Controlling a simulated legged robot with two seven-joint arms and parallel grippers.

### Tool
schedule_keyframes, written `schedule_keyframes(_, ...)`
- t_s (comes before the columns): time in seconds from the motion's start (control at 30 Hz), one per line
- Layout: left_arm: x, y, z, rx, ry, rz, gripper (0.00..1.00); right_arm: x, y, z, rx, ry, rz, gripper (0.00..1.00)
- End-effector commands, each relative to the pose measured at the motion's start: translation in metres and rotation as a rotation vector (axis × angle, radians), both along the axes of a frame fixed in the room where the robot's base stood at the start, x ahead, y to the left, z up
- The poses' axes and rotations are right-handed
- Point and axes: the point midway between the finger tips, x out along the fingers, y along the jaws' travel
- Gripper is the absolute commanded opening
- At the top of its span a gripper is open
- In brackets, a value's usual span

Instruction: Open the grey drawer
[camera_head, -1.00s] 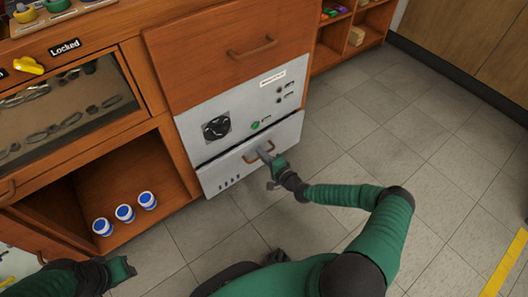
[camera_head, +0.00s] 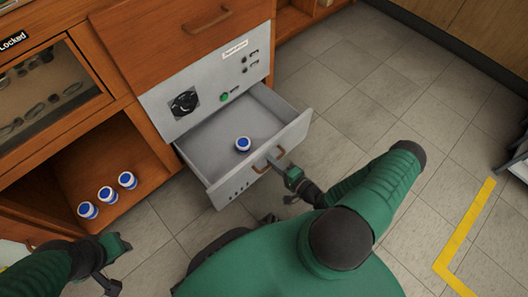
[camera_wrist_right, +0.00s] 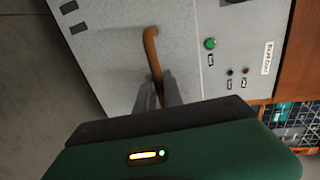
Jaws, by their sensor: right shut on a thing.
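The grey drawer (camera_head: 212,163) is pulled well out of the grey panel unit in the head view. A blue and white jar (camera_head: 243,144) stands inside it. My right gripper (camera_head: 275,163) is shut on the drawer's brown handle (camera_head: 261,166). In the right wrist view the handle (camera_wrist_right: 151,50) runs down between the two fingers of my right gripper (camera_wrist_right: 158,92). My left gripper (camera_head: 118,265) is at the lower left of the head view, away from the drawer.
The grey panel (camera_head: 205,95) above the drawer has a dial and a green button. Several similar jars (camera_head: 107,194) stand in the open wooden shelf at left. A wooden drawer (camera_head: 180,45) above is closed. Tiled floor (camera_head: 370,115) is free at right.

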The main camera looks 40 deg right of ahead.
Motion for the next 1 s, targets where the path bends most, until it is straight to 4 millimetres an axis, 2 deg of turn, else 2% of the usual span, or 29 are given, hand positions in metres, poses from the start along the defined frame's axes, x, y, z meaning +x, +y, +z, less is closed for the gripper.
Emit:
schedule_keyframes(0.2, 0.000, 0.000, 0.001, 0.000, 0.000, 0.000, 0.36, -0.016, -0.002, -0.003, -0.001, 0.008, -0.001, 0.00)
schedule_keyframes(0.6, 0.000, 0.000, 0.001, 0.000, 0.000, 0.000, 0.36, -0.018, -0.002, -0.004, -0.001, 0.009, 0.000, 0.00)
schedule_keyframes(0.63, 0.000, 0.000, 0.001, 0.000, 0.000, 0.000, 0.36, -0.018, -0.002, -0.004, -0.001, 0.008, 0.000, 0.16)
schedule_keyframes(0.77, 0.000, 0.000, 0.001, 0.000, 0.000, 0.000, 0.36, -0.018, -0.002, -0.003, -0.001, 0.006, 0.000, 0.33)
schedule_keyframes(1.0, 0.000, 0.000, 0.001, 0.000, 0.000, 0.000, 0.36, -0.017, -0.002, -0.002, -0.001, 0.003, -0.001, 0.33)
